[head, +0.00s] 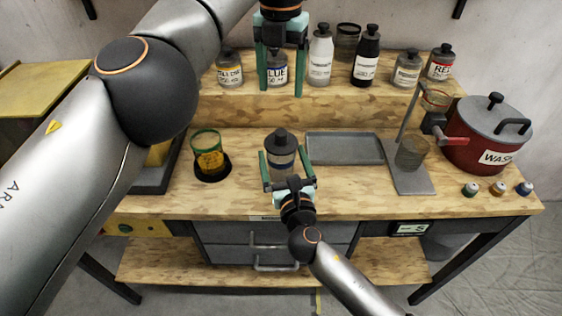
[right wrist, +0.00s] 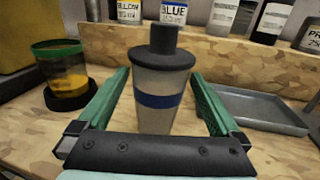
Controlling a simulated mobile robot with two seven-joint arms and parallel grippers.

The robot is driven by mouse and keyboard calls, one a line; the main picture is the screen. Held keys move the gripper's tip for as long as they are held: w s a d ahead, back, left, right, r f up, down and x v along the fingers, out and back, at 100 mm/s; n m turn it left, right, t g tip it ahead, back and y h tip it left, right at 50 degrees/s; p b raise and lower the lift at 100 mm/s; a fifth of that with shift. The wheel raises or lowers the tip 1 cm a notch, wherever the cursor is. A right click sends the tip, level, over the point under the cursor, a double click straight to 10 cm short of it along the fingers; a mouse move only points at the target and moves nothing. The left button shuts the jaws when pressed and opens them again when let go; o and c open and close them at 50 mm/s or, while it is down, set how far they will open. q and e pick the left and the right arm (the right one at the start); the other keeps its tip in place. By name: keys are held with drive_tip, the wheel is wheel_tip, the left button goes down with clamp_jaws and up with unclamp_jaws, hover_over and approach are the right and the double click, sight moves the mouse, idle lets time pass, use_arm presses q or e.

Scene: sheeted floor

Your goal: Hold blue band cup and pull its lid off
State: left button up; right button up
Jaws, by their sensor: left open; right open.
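The blue band cup (head: 281,161) stands upright on the bench, a translucent grey cup with a blue band. It also shows in the right wrist view (right wrist: 158,112). Its dark lid (head: 281,141) sits on top. My right gripper (head: 289,172) is open, with its green fingers on either side of the cup, apart from it in the right wrist view. My left gripper (head: 281,82) is open and higher up, pointing down in front of the back shelf, above and behind the cup. A bottle labelled BLUE shows between its fingers.
Several labelled bottles line the raised shelf (head: 290,106). A grey tray (head: 345,149) lies right of the cup, and a green-rimmed glass (head: 208,147) with yellow contents stands left. Further right are a stand (head: 410,180) with a beaker and a red WASH pot (head: 480,145).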

drive_tip(key=shift+w+a, duration=0.2)
drive_tip(key=shift+w, duration=0.85)
drive_tip(key=shift+c, duration=0.4)
clamp_jaws()
